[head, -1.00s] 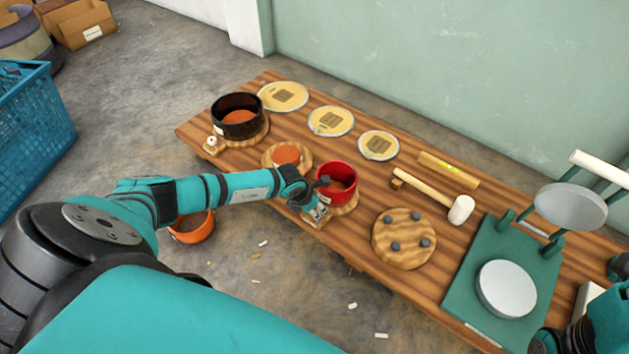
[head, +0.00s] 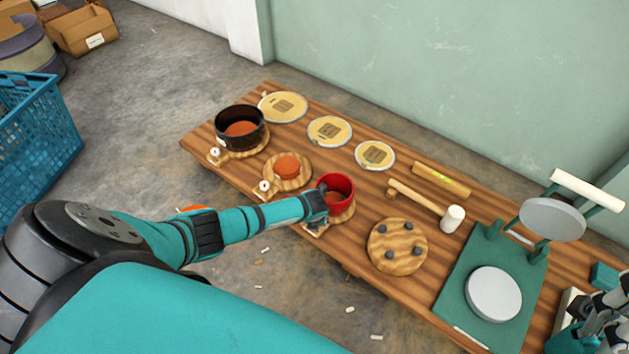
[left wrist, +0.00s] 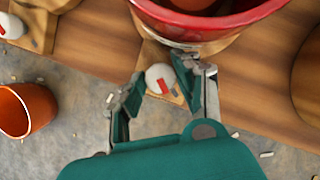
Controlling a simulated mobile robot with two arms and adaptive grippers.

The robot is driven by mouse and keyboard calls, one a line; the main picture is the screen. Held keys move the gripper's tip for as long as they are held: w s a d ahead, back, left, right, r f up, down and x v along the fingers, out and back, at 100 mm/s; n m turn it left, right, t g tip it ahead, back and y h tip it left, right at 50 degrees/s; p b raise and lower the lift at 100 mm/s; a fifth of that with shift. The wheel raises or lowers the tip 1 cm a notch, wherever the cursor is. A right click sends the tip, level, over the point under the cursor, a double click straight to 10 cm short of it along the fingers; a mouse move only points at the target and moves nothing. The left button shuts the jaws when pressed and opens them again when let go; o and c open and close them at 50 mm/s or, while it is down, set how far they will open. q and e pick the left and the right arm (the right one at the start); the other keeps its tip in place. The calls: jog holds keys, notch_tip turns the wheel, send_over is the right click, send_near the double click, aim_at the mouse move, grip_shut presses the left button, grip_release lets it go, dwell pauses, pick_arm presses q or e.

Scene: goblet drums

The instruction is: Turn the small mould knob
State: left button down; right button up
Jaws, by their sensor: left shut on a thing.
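The red mould (head: 335,192) stands on a wooden base near the table's front edge; its rim fills the top of the left wrist view (left wrist: 210,28). Its white knob (left wrist: 158,77) with a red mark sits on a wooden tab in front of the mould. My left gripper (left wrist: 160,80) has its fingers on both sides of this knob and is shut on it. In the head view my left gripper (head: 314,222) mostly hides the knob. My right gripper (head: 603,315) is at the lower right, apart from the moulds; its finger state is unclear.
A black mould (head: 240,129) and an orange disc (head: 287,167) on a board (head: 299,182) stand to the left, each with a white knob. A pegged round board (head: 397,260), mallet (head: 451,220) and green press (head: 457,280) lie right. An orange bucket (left wrist: 27,110) is on the floor.

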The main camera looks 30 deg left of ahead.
pick_arm(q)
jog(key=shift+n, duration=0.3)
jog(key=c, duration=1)
grip_release()
jog(key=shift+o, duration=0.2)
jog(key=v, duration=1.2)
jog(key=shift+w+d, duration=0.1)
jog(key=shift+d, duration=0.05)
